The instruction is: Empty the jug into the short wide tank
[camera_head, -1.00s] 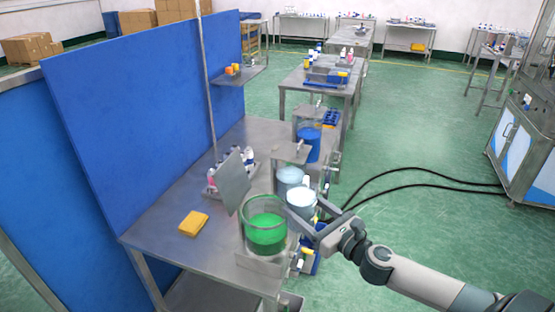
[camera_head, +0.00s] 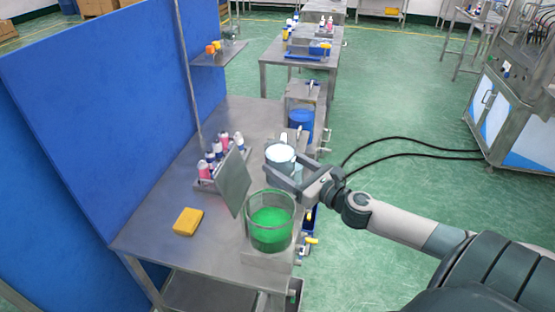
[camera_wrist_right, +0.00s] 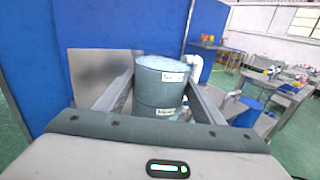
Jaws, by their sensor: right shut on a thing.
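My right gripper (camera_head: 290,184) is shut on the jug (camera_head: 280,156), a grey cylinder with a pale top. The jug looks upright and its labels show in the right wrist view (camera_wrist_right: 157,88). It is above the bench, behind the green tank. The nearest tank (camera_head: 270,222) is clear, looks short and wide, and holds green liquid. A middle tank is mostly hidden behind the jug and gripper. A far tank (camera_head: 300,122) holds blue liquid. My left gripper is not in view.
A grey plate (camera_head: 233,182) stands tilted beside the green tank. A yellow sponge (camera_head: 187,221) lies on the steel bench (camera_head: 165,240). Several bottles (camera_head: 216,155) stand near the blue partition (camera_head: 100,110). Open floor lies to the right, with black cables (camera_head: 400,140).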

